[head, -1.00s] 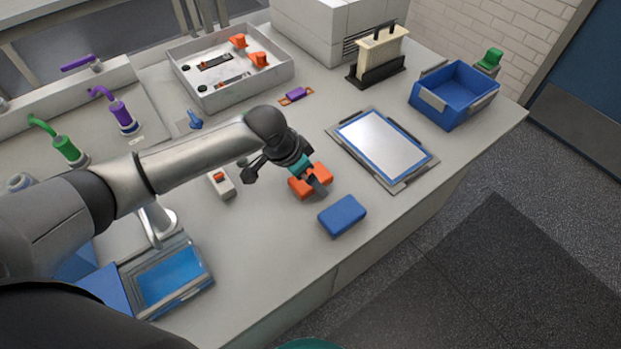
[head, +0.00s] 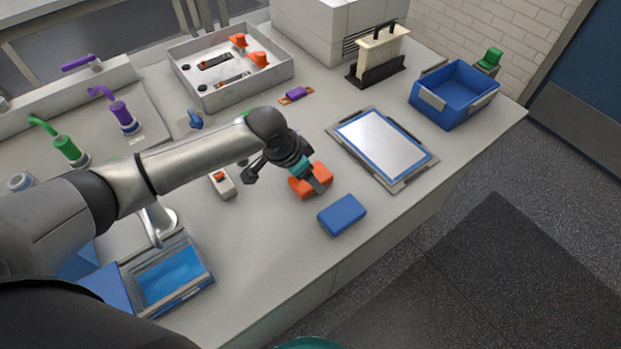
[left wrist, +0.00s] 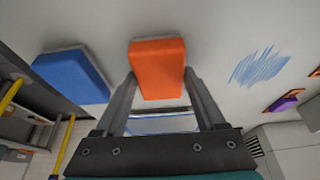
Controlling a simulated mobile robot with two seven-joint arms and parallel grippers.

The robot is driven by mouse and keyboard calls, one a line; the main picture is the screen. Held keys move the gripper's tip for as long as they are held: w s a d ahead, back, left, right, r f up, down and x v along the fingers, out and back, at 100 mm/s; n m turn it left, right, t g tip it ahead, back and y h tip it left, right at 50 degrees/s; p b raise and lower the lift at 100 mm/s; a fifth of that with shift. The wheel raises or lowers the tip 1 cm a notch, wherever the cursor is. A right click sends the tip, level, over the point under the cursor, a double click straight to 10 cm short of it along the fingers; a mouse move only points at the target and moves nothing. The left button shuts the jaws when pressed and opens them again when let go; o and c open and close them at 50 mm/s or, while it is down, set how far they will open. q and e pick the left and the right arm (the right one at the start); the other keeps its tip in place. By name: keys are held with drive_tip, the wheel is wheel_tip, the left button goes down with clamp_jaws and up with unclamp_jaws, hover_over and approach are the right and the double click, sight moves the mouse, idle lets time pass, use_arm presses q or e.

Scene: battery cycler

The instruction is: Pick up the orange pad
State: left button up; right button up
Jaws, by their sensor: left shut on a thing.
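The orange pad (head: 299,187) is a small block on the right-middle part of the bench, just up-left of the blue pad (head: 342,214). My left gripper (head: 312,180) reaches down over it and is shut on it. In the left wrist view, the orange pad (left wrist: 158,66) sits between the two fingers (left wrist: 158,88), one along each side. The blue pad (left wrist: 72,76) lies apart from it there. I cannot tell whether the orange pad touches the bench. My right gripper is not in view.
A framed whiteboard-like panel (head: 430,160) lies right of the pads, with a blue bin (head: 432,103) beyond. A small device with a red button (head: 222,185) lies left of the gripper. A blue scribble (left wrist: 258,66) marks the bench. The front bench edge is close to the blue pad.

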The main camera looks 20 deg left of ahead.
use_arm(q)
drive_tip(key=c, duration=0.4)
drive_tip(key=shift+r+b, duration=0.15)
drive_tip(key=shift+b, duration=0.15)
wheel_tip(320, 180, up, 20)
drive_tip(key=p, duration=0.6)
drive_tip(key=shift+r, duration=0.15)
